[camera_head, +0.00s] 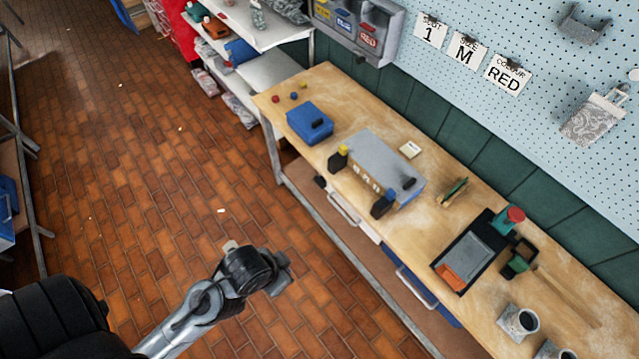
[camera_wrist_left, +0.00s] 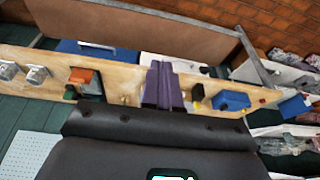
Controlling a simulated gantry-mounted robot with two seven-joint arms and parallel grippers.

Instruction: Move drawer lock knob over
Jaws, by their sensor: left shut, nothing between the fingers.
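The bench's drawer fronts show in the head view: a pale one with a grey bar handle (camera_head: 342,207) and a blue one with a bar handle (camera_head: 415,285). A small black knob-like part (camera_head: 320,182) sits at the bench front left of the pale drawer; I cannot tell for sure that it is the lock knob. My left gripper (camera_head: 283,275) is over the floor, in front of the bench and apart from the drawers. In the left wrist view its dark purple fingers (camera_wrist_left: 163,68) are together and empty. My right gripper is out of view.
On the bench (camera_head: 325,85) stand a grey box (camera_head: 385,160), a blue box (camera_head: 310,121), a black tray (camera_head: 440,262) and cups (camera_head: 518,320). A grey bench leg (camera_head: 272,150) is at the left end.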

